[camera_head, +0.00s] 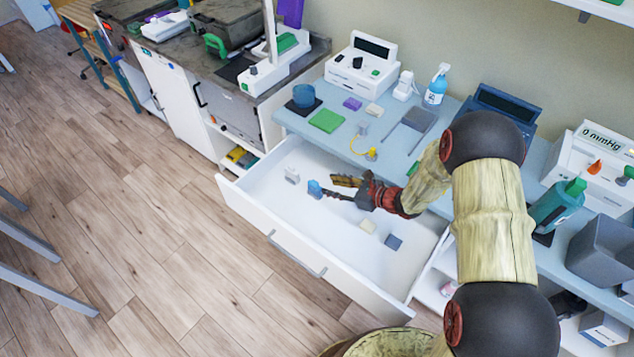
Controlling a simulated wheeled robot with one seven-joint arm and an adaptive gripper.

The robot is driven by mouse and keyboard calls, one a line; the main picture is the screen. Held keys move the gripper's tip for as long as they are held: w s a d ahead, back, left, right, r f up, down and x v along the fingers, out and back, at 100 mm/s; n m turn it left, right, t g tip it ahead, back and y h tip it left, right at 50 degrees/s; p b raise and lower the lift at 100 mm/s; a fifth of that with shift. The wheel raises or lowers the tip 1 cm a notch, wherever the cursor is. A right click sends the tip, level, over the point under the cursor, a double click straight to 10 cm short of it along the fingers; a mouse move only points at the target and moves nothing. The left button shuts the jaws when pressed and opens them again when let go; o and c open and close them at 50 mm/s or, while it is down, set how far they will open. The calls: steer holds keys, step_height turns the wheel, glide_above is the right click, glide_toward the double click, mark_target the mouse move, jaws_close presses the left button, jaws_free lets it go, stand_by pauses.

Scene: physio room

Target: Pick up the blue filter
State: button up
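A small blue piece (315,188), which looks like the blue filter, is in the open white drawer (262,212), toward its left part. My gripper (332,187) is over the drawer, just right of the blue piece. Its two dark fingers appear spread apart, with a gap between them. The lower fingertip meets the blue piece's right edge in the picture; I cannot tell whether they touch. Nothing shows between the fingers.
The blue-grey counter (337,142) above carries a blue cup (303,96), a green pad (326,121) and a spray bottle (436,88).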

mark_target(317, 182)
steer(key=shift+m, duration=0.3)
steer(key=b+x, duration=0.1)
steer(key=x, duration=0.1)
steer(key=b+x, duration=0.1)
steer(key=x, duration=0.2)
steer(key=f+b+x, duration=0.1)
steer(key=x, duration=0.2)
steer(key=shift+w+d, duration=0.2)
steer(key=shift+d, duration=0.15)
steer(key=shift+r, duration=0.1)
steer(key=shift+c, duration=0.8)
jaws_close()
